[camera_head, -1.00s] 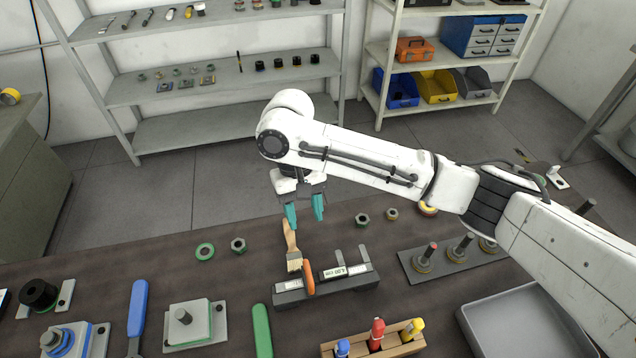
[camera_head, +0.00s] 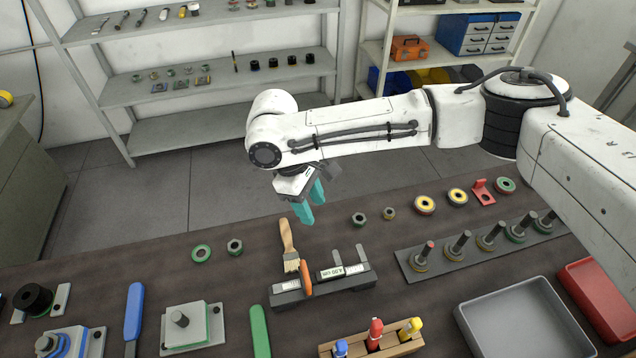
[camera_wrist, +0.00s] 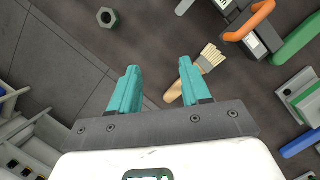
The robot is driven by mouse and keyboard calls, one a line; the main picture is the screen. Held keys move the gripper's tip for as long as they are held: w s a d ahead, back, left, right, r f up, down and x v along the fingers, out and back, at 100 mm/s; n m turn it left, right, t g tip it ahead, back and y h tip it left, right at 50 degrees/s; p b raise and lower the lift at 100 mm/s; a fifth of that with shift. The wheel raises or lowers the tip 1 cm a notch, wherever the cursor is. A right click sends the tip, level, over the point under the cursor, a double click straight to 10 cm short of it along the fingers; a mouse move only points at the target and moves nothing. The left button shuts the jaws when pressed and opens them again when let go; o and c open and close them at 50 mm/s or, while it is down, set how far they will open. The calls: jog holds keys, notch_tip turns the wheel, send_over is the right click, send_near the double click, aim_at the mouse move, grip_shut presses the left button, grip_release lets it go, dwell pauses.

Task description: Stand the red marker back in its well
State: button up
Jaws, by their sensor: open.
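The red marker (camera_head: 375,332) stands in the middle of a wooden holder (camera_head: 400,348) at the bottom of the head view, leaning slightly. A blue marker (camera_head: 340,348) is on its left and a yellow marker (camera_head: 411,327) on its right. How deep the red marker sits in its well cannot be told. My gripper (camera_head: 308,212) is open and empty, above the far edge of the bench, well behind the holder. In the wrist view my gripper's teal fingers (camera_wrist: 157,80) are apart with nothing between them. The holder is not seen in the wrist view.
Pegs on a plate (camera_head: 440,262), a grey tray (camera_head: 520,320) and a red bin (camera_head: 597,295) are to the right.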

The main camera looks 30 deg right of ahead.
jog(key=d+n, duration=0.1)
jog(key=n, duration=0.1)
jog(key=w+d+r+n+t, duration=0.1)
jog(key=n, duration=0.1)
jog(key=w+d+r+n+h, duration=0.1)
jog(key=n, duration=0.1)
jog(key=shift+r, duration=0.1)
